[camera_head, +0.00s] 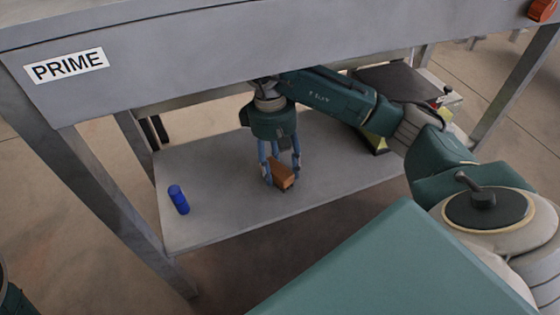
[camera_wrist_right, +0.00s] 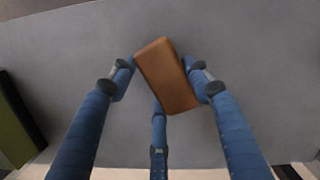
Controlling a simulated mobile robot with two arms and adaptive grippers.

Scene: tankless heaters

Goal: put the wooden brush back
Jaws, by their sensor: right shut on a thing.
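The wooden brush (camera_head: 282,174) is a small brown block at the middle of the grey lower shelf (camera_head: 220,215) in the head view. It also fills the middle of the right wrist view (camera_wrist_right: 167,77), where it lies tilted. My right gripper (camera_head: 279,174) points down under the table top, with its blue fingers around the brush and shut on it. In the right wrist view, fingers show on both sides of the brush and one below it. I cannot tell whether the brush touches the shelf. My left gripper does not show.
A dark and yellow-green object (camera_head: 376,142) sits at the shelf's right, partly behind my arm. The table top with a PRIME label (camera_head: 67,66) hangs above. Metal legs (camera_head: 95,185) flank the shelf.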

